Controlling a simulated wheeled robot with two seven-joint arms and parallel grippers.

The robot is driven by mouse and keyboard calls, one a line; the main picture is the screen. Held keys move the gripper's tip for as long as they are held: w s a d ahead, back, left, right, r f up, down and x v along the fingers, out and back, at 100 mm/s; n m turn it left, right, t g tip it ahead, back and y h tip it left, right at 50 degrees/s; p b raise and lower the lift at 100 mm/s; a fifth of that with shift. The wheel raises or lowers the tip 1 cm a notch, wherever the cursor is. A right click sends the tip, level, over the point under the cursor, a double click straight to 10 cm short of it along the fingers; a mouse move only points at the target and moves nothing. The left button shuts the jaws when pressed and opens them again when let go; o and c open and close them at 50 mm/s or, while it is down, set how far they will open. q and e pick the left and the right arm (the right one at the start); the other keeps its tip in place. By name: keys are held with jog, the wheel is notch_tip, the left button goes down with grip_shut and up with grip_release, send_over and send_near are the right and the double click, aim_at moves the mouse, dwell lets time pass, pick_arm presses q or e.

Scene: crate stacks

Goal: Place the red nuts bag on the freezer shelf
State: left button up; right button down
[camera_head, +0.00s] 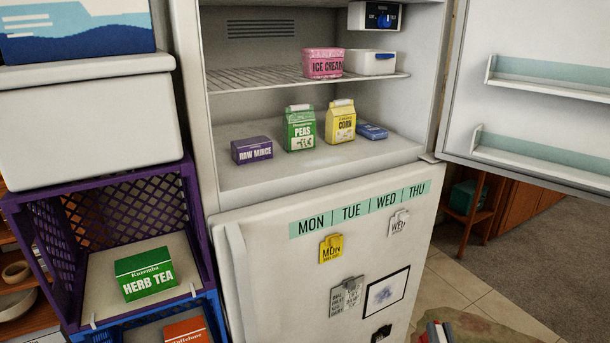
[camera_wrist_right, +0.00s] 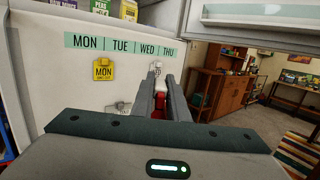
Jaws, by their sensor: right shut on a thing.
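My right gripper (camera_wrist_right: 162,82) is shut on a red thing (camera_wrist_right: 158,113), which looks like the red nuts bag; the fingers and palm hide most of it. In the head view only the tips of my right gripper (camera_head: 436,333) show at the bottom edge, low in front of the fridge door and well below the freezer. The open freezer has a wire shelf (camera_head: 255,78) and a floor (camera_head: 290,178). A pink ice cream tub (camera_head: 323,63) and a white box (camera_head: 370,62) stand on the right of the wire shelf. My left gripper is not in view.
The freezer floor holds raw mince (camera_head: 252,149), peas (camera_head: 299,129), corn (camera_head: 340,121) and a blue pack (camera_head: 372,131). The wire shelf's left half is clear. The open freezer door (camera_head: 540,60) stands right. A purple crate (camera_head: 195,215) with herb tea (camera_head: 146,274) stands left.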

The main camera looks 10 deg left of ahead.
jog(key=w+a+r+n+y+p, duration=0.1)
jog(key=w+a+r+y+p, duration=0.1)
jog(key=w+a+r, duration=0.35)
jog(key=w+a+r+n+g+y+p, duration=0.1)
jog(key=w+a+r+y+p, duration=0.15)
jog(key=w+r, duration=0.6)
jog(key=w+a+r+n+y+p, duration=0.1)
jog(key=w+a+r+p, duration=0.3)
jog(key=r, duration=0.7)
jog(key=a+r+n+g+y+p, duration=0.1)
jog(key=a+r, duration=0.4)
jog(key=r, duration=0.5)
jog(key=a+r+n+g+y+p, duration=0.1)
jog(key=a+r, duration=0.4)
jog(key=r, duration=0.5)
jog(key=a+r+n+g+y+p, duration=0.1)
jog(key=a+r, duration=0.4)
jog(key=r, duration=0.5)
jog(key=shift+s+n+y+p, duration=0.4)
jog(key=shift+s+y+p, duration=0.1)
jog(key=shift+y, duration=0.75)
